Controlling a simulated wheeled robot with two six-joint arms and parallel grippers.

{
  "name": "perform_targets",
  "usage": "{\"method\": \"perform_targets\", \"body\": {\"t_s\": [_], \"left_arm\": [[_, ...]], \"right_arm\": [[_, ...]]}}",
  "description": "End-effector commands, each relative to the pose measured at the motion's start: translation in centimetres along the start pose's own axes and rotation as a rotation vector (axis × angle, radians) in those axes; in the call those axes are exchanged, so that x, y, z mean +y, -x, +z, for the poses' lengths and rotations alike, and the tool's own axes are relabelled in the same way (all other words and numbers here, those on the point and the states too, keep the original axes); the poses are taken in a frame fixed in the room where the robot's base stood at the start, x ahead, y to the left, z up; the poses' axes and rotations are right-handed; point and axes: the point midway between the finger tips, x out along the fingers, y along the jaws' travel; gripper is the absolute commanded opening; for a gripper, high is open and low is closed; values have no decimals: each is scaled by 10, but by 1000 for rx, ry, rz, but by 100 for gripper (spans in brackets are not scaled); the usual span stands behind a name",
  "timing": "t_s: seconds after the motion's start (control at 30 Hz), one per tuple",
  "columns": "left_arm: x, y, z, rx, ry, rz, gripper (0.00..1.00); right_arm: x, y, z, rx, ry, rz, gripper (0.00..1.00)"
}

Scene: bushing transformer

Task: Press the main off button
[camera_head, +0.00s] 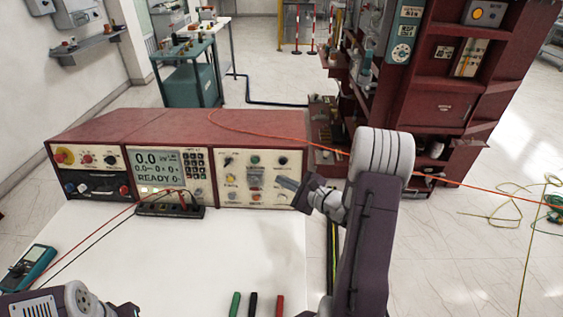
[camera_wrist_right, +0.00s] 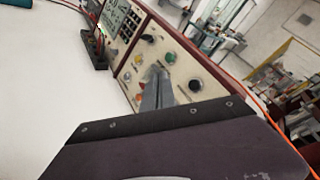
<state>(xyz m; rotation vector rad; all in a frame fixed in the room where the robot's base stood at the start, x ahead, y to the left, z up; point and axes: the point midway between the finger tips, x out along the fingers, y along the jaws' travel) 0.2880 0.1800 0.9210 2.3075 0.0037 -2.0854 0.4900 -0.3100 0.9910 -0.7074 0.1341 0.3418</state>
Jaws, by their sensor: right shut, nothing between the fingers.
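The red control console (camera_head: 200,122) stands at the back of the white table. Its right-hand panel (camera_head: 240,193) carries a green button (camera_head: 255,160), black knobs and several small coloured buttons. I cannot read which one is labelled main off.
The middle panel has a lit display (camera_head: 155,165) and keypad. A black terminal strip (camera_head: 170,211) with red and black leads lies before it. A teal meter (camera_head: 27,268) lies at left. Green, black and red handles lie at the front edge. An orange cable (camera_head: 330,149) crosses behind my right arm.

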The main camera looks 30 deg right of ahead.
Motion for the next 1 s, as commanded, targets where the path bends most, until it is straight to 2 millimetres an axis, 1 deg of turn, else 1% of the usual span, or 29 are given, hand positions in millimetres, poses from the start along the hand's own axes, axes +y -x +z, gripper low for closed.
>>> {"method": "perform_targets", "body": {"t_s": [0.17,0.47,0.6,0.8,1.0], "left_arm": [[0,2,0,0,0,0,0],[0,6,-1,0,0,0,0],[0,-2,0,0,0,0,0],[0,-5,0,0,0,0,0],[0,-5,0,0,0,0,0]], "right_arm": [[-8,-11,-7,0,2,2,0],[-30,-42,-30,-1,1,1,0],[-36,-54,-40,-2,2,2,0],[-43,-61,-44,0,0,1,0],[-44,-61,-44,0,0,1,0]]}}
